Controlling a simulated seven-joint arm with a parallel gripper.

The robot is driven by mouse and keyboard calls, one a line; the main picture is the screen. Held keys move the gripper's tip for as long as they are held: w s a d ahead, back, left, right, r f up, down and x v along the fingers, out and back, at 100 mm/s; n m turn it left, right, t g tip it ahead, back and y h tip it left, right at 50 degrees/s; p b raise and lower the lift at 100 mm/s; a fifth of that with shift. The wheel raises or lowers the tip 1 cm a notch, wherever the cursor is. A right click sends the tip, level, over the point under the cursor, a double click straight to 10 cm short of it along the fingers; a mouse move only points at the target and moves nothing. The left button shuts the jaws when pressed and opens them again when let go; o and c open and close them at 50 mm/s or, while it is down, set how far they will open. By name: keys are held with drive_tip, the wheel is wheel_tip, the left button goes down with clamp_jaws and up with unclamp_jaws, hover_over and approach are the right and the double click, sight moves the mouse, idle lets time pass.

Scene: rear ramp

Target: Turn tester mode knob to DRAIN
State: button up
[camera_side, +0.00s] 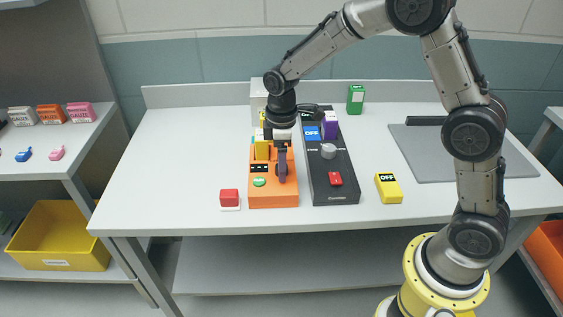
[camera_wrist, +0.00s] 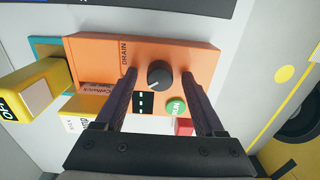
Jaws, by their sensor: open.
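The orange tester (camera_side: 285,197) lies on the white bench. It has a dark display (camera_side: 259,168) and a green round button (camera_side: 259,182); the wrist view shows this button (camera_wrist: 176,106) too. In the wrist view the black mode knob (camera_wrist: 159,74) stands on the tester's orange face (camera_wrist: 200,60), with a small light mark toward its lower left. The word DRAIN (camera_wrist: 123,52) is printed to the knob's left. My gripper (camera_wrist: 159,78) is open, with one finger on each side of the knob and visible gaps between. In the side view my gripper (camera_side: 282,165) covers the knob.
Right of the tester lies a dark panel (camera_side: 344,188) with a grey knob (camera_side: 328,151). A yellow OFF block (camera_side: 388,188) and a red button box (camera_side: 229,198) are nearby. In the wrist view a yellow block (camera_wrist: 35,90) is at left. The bench's left part is clear.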

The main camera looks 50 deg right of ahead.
clamp_jaws()
drive_tip(key=shift+m, duration=0.3)
drive_tip(key=m, duration=0.9)
drive_tip(key=shift+r+m, duration=0.1)
drive_tip(key=shift+m, duration=2)
unclamp_jaws()
